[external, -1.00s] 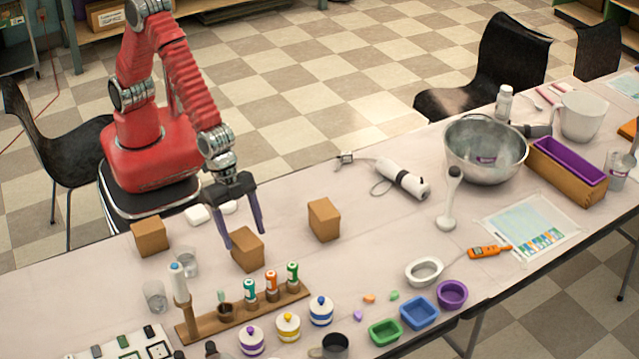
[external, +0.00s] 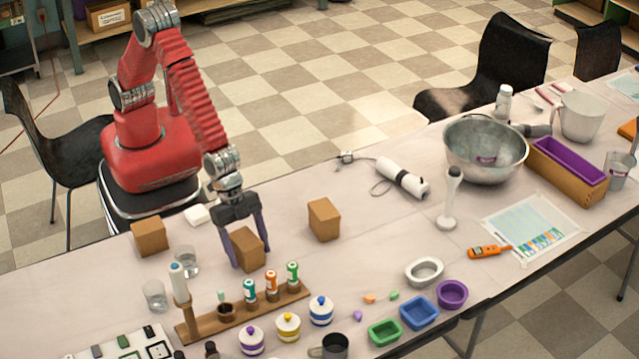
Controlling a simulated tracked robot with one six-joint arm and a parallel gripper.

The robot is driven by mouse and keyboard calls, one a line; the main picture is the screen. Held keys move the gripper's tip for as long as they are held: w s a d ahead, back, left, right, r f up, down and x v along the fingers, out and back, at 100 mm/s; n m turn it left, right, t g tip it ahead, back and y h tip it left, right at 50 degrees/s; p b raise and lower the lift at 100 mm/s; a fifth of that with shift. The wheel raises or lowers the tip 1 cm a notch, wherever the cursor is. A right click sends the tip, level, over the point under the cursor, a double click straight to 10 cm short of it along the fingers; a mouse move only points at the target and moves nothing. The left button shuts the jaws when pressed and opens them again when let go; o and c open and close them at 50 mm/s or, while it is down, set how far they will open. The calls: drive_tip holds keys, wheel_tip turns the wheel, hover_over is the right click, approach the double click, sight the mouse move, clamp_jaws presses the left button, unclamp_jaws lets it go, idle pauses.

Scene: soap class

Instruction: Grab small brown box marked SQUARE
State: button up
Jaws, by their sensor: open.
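Three small brown boxes stand on the table: a left box (external: 150,237), a middle box (external: 247,251) and a right box (external: 324,219). No SQUARE marking is readable on any of them from here. My gripper (external: 250,268) is open and pointing down at the middle box. One finger is at the box's left side and the other at its right side, low near the tabletop. I cannot tell whether the fingers touch the box.
A wooden rack (external: 243,312) with small bottles stands just in front of the middle box. Clear cups (external: 186,261) stand to the left. White blocks (external: 198,215) lie behind. A hand blender (external: 403,177) and a metal bowl (external: 485,148) are farther right.

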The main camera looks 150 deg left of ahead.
drive_tip(key=shift+w+f, duration=0.2)
drive_tip(key=shift+f, duration=0.25)
drive_tip(key=shift+c, duration=0.6)
drive_tip(key=c, duration=1.1)
drive_tip(key=shift+r, duration=0.1)
wheel_tip(320, 180, up, 10)
drive_tip(key=shift+f, duration=0.1)
